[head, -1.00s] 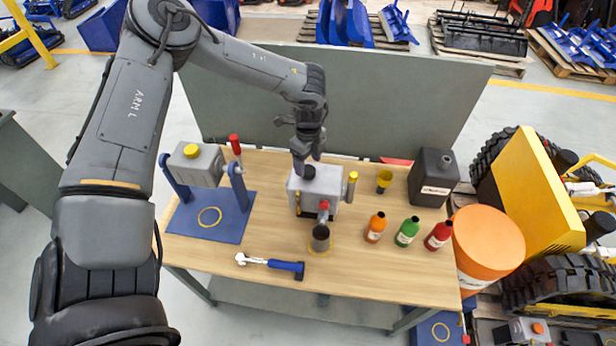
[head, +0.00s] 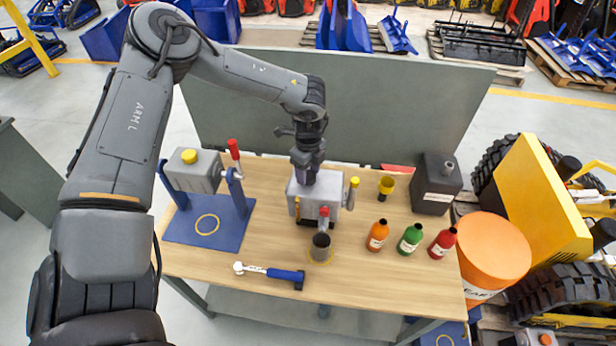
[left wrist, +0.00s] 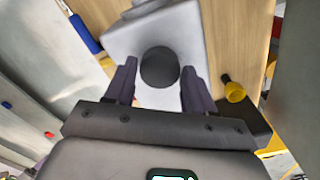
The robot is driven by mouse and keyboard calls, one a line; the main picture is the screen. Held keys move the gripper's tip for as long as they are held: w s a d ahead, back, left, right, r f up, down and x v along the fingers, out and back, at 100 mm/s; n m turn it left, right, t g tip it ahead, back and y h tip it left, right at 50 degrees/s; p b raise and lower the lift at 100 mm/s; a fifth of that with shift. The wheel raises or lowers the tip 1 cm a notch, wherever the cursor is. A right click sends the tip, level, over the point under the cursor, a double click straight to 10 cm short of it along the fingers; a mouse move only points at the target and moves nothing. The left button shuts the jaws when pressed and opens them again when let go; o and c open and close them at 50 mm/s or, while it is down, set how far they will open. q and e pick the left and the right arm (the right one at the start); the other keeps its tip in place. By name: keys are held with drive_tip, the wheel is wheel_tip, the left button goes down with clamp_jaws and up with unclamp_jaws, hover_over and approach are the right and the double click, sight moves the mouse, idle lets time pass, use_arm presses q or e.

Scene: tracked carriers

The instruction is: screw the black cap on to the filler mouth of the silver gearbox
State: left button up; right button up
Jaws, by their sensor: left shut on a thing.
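The silver gearbox (head: 331,188) stands near the middle of the wooden table; its top also fills the upper middle of the left wrist view (left wrist: 205,42). My left gripper (head: 305,178) points down at the gearbox's top. In the left wrist view, the round black cap (left wrist: 160,67) lies between its two fingers, over the gearbox top. The gripper is shut on the cap. The filler mouth is hidden under the cap, so I cannot tell how far the threads engage. In the head view the gripper hides the cap. My right gripper is not in view.
A second grey gearbox with a yellow cap (head: 194,170) sits on a blue stand at left. A dark cup (head: 321,248) and a blue-handled wrench (head: 275,273) lie in front.

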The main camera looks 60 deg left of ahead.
use_arm(q)
drive_tip(key=shift+f+m+b, duration=0.15)
drive_tip(key=shift+m+b, duration=0.6)
drive_tip(key=shift+m, duration=0.45)
drive_tip(key=m+b, duration=0.1)
drive_tip(key=m, duration=0.6)
drive_tip(key=shift+b, duration=0.35)
drive_tip(key=shift+m, duration=0.3)
drive_tip(key=m, duration=0.3)
drive_tip(key=shift+m+b, duration=0.3)
drive_tip(key=shift+b, duration=0.1)
drive_tip(key=m, duration=0.4)
drive_tip(key=shift+m, duration=0.9)
